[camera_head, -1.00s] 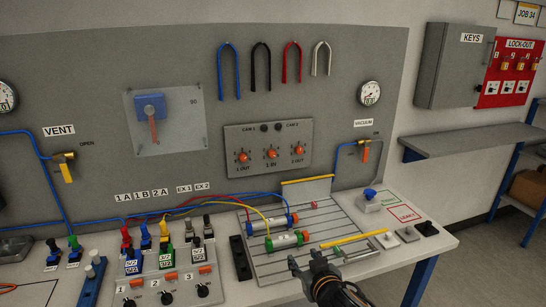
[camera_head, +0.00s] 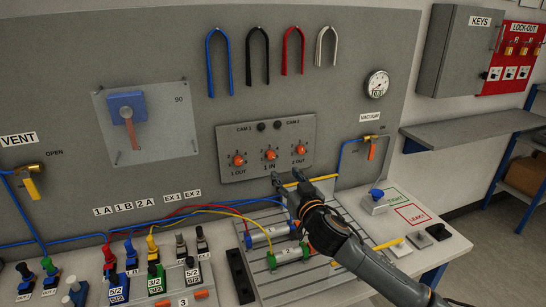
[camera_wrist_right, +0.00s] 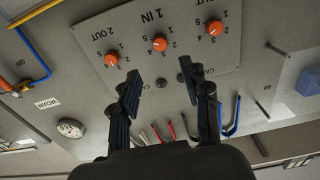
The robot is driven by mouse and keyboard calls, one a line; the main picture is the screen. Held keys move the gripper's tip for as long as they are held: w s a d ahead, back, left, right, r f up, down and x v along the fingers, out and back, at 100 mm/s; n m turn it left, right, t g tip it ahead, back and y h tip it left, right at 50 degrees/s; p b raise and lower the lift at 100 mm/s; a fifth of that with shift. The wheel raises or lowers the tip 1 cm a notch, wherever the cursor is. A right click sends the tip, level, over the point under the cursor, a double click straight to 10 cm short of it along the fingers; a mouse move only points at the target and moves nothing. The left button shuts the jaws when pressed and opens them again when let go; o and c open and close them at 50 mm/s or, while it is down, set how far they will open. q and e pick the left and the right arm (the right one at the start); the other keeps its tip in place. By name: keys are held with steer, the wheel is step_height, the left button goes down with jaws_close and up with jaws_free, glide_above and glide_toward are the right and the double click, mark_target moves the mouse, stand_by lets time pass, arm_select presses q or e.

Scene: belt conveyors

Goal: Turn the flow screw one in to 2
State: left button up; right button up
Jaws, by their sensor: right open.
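The flow screw marked 1 IN is the middle orange knob (camera_head: 270,155) on a grey panel (camera_head: 305,128) fixed to the board. It also shows in the right wrist view (camera_wrist_right: 159,44), with small numbers around it; its setting is too small to read. Orange screws marked OUT stand to its left (camera_head: 238,160) and right (camera_head: 299,150) in the head view. My right gripper (camera_head: 289,179) is open and empty, below and in front of the panel. In the right wrist view its fingers (camera_wrist_right: 159,76) point at the panel, apart from the middle screw. My left gripper is not in view.
Two cylinders, one blue-ended (camera_head: 268,237) and one green-ended (camera_head: 289,254), lie on the slotted plate below my right arm. A vacuum gauge (camera_head: 377,84) is at right.

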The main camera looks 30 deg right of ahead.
mark_target(272, 157)
steer(key=p+x, duration=0.2)
steer(key=x, duration=0.7)
steer(key=shift+w+d, duration=0.15)
steer(key=shift+w, duration=0.05)
steer(key=shift+w+d+f, duration=0.1)
steer(key=shift+w, duration=0.5)
steer(key=shift+c, duration=0.4)
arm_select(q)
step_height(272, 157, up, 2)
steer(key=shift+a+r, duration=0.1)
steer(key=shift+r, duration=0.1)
arm_select(e)
jaws_close()
